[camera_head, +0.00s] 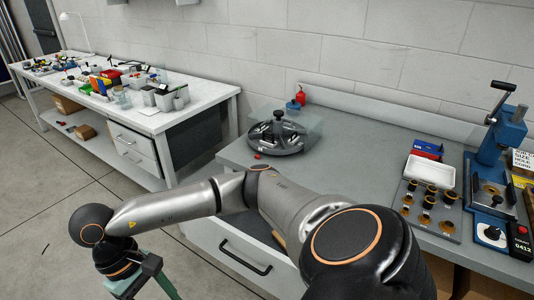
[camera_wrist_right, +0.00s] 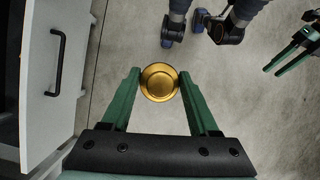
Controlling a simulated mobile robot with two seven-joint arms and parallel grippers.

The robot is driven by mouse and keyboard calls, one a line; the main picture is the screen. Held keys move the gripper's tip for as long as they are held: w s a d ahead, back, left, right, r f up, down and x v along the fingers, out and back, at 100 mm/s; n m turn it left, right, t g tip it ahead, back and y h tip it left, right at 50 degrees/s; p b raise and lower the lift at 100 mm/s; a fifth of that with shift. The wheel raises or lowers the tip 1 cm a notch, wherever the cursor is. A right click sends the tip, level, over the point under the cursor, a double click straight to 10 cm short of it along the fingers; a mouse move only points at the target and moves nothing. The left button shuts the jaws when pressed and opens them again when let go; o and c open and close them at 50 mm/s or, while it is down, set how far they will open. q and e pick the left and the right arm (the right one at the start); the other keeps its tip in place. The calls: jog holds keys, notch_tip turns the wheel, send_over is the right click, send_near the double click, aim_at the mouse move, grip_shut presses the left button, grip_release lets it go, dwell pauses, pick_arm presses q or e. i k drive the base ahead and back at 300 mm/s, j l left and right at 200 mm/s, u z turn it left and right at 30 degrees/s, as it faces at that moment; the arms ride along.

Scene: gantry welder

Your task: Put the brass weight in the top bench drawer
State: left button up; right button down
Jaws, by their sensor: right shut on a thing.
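The brass weight (camera_wrist_right: 160,82), round and gold with a ringed top, is between the two green fingers of my right gripper (camera_wrist_right: 160,88). The gripper is shut on it, above bare floor. In the head view, part of the right gripper (camera_head: 148,278) shows at the bottom edge; the weight cannot be seen there. The top bench drawer (camera_head: 232,243) has a pale front and a black handle and appears pulled out; my arm hides part of it. In the wrist view the drawer front (camera_wrist_right: 52,110) is left of the gripper. My left gripper (camera_wrist_right: 292,55) is at the right, fingers apart.
The grey bench top (camera_head: 345,165) carries a round dark fixture (camera_head: 277,137), a plate of several dark-topped brass pieces (camera_head: 425,205), a white tray (camera_head: 431,172) and a blue press (camera_head: 497,140). A cluttered side table (camera_head: 150,120) stands at left. Floor (camera_head: 55,215) is clear.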

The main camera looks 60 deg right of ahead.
aim_at(241, 225)
jog(key=i+j+z, duration=0.1)
jog(key=i+z, duration=0.25)
jog(key=i, duration=0.7)
jog(key=i+z, duration=0.35)
jog(key=i+j+z, duration=0.2)
jog(key=i+z, duration=0.45)
jog(key=z, duration=0.25)
jog(key=i+j+z, duration=0.1)
jog(key=i+z, duration=0.15)
jog(key=z, duration=0.25)
jog(key=i+j+z, duration=0.15)
jog(key=z, duration=0.35)
jog(key=i+j+z, duration=0.2)
jog(key=z, duration=0.25)
jog(key=i+j+z, duration=0.25)
jog(key=j+z, duration=0.15)
